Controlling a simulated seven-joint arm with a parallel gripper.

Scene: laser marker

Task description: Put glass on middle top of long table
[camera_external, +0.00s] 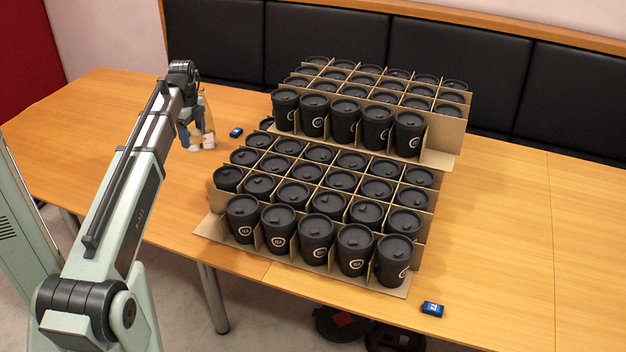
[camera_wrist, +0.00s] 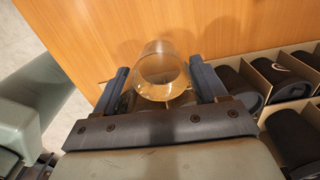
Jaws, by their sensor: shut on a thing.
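A clear glass (camera_wrist: 162,68) sits between the two dark fingers of my gripper (camera_wrist: 160,78) in the wrist view, its round open rim facing the camera. The fingers are shut on it, one on each side. In the external view my gripper (camera_external: 188,125) points down over the left part of the long wooden table (camera_external: 480,280). The clear glass (camera_external: 207,130) partly shows beside the fingers there, looking upright and close to the tabletop. I cannot tell whether its base touches the table.
Cardboard dividers (camera_external: 440,158) hold many black lidded cups (camera_external: 316,236) in two blocks, right of my gripper. A small blue box (camera_external: 236,132) lies near the glass, another (camera_external: 432,309) at the front right. The table's left and right ends are clear. A black padded bench (camera_external: 330,45) runs behind.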

